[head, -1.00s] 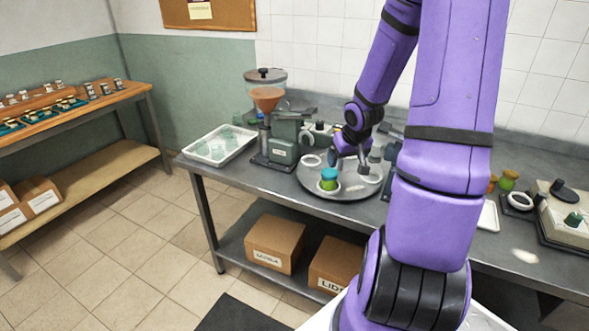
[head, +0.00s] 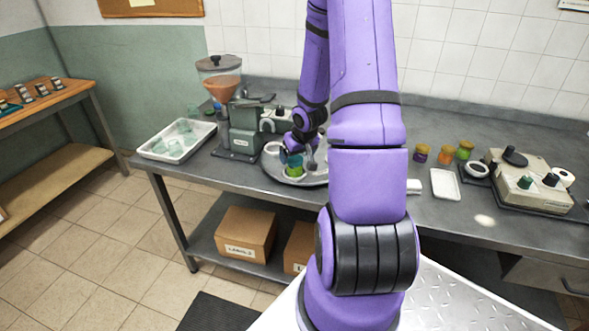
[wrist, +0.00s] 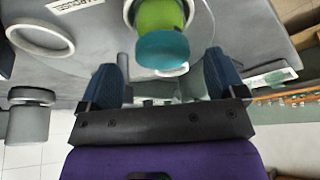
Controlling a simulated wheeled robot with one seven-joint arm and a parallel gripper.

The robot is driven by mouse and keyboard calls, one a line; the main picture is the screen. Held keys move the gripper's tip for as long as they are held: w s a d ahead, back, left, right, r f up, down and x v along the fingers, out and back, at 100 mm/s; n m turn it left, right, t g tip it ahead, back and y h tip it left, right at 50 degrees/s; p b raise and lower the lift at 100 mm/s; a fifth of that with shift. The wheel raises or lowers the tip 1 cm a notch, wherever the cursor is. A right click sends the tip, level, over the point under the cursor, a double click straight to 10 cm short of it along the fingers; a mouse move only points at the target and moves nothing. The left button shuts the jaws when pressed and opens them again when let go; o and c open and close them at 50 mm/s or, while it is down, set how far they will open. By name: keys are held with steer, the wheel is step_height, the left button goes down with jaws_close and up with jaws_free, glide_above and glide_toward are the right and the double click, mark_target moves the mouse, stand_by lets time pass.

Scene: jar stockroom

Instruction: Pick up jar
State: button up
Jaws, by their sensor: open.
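The jar (head: 294,169) has green contents and a teal lid. It stands in a white ring on the round grey turntable (head: 312,181) on the bench. In the wrist view the jar (wrist: 160,16) is at top centre, its teal lid (wrist: 163,50) towards me. My gripper (wrist: 164,72) is open, with its two blue-padded fingers spread apart and the lid near the gap between them. Nothing is held. In the head view my gripper (head: 297,150) is right by the jar's top and partly hides it; contact cannot be told.
A grinder-like machine with a hopper (head: 219,82) stands left of the turntable. A white tray of glass jars (head: 178,140) lies further left. Several lidded jars (head: 445,154), a small white tray (head: 445,184) and a beige device (head: 525,182) are at right.

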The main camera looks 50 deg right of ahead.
mark_target(295, 159)
steer(key=shift+a+x, duration=0.2)
steer(key=shift+x, duration=2.45)
steer(key=c, duration=1.1)
